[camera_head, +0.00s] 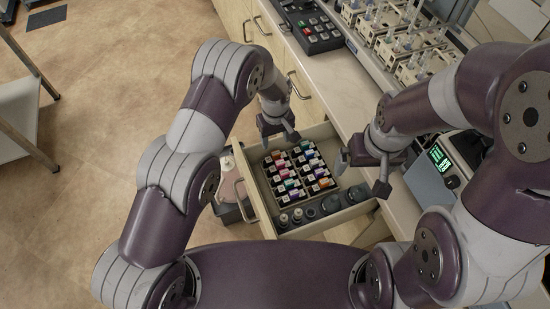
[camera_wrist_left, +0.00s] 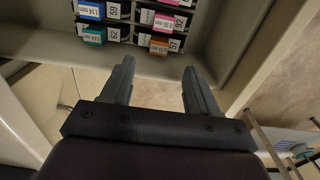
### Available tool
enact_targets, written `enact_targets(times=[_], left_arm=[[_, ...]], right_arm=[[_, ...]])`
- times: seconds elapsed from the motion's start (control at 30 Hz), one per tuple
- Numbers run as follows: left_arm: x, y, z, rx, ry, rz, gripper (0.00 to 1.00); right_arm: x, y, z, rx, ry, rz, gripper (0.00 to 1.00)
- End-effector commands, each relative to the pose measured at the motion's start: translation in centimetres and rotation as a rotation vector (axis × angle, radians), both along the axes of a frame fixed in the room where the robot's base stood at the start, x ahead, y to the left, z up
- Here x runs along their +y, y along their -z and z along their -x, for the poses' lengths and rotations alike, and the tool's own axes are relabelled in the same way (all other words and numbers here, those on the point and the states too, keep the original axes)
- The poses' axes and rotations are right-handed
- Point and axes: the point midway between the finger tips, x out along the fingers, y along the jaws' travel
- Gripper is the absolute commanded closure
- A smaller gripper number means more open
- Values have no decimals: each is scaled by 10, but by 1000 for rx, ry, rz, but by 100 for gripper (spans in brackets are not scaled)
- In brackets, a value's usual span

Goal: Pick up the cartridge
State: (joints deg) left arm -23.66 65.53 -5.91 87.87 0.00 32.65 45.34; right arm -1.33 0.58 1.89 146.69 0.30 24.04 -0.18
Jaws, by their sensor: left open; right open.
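Several small cartridges with coloured labels stand in two columns in a dark rack (camera_head: 318,190) inside an open drawer (camera_head: 258,186). In the left wrist view a blue-labelled cartridge (camera_wrist_left: 91,11), a teal one (camera_wrist_left: 93,33), a pink one (camera_wrist_left: 172,21) and an orange one (camera_wrist_left: 158,47) show at the top edge. Which cartridge the task means cannot be told. My left gripper (camera_head: 279,140) is open and empty at the rack's far end; its two fingers (camera_wrist_left: 160,85) point towards the cartridges, apart from them. My right gripper (camera_head: 362,175) is open and empty beside the drawer's right side.
Dark round bottles or caps (camera_head: 331,203) fill the drawer's near side. A counter (camera_head: 330,82) runs along the right with a keypad device (camera_head: 318,38), a glassware rack (camera_head: 395,40) and an instrument with a green display (camera_head: 440,158). The floor at left is mostly clear.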

Motion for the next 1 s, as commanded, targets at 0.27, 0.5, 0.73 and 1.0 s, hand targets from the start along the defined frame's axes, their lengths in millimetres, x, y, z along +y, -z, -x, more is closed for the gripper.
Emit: enact_targets(times=[0.27, 0.5, 0.73, 1.0], left_arm=[[1, 38, 1, 1, 2, -1, 40], [2, 78, 1, -1, 2, 1, 40], [2, 81, 0, -3, 2, 1, 40], [2, 81, 1, -2, 3, 0, 100]], right_arm=[[0, -14, 0, 0, 0, 0, 0], [0, -23, 0, 0, 0, 0, 0], [0, -22, 0, 1, 0, 0, 0], [0, -22, 0, 0, 0, 0, 0]])
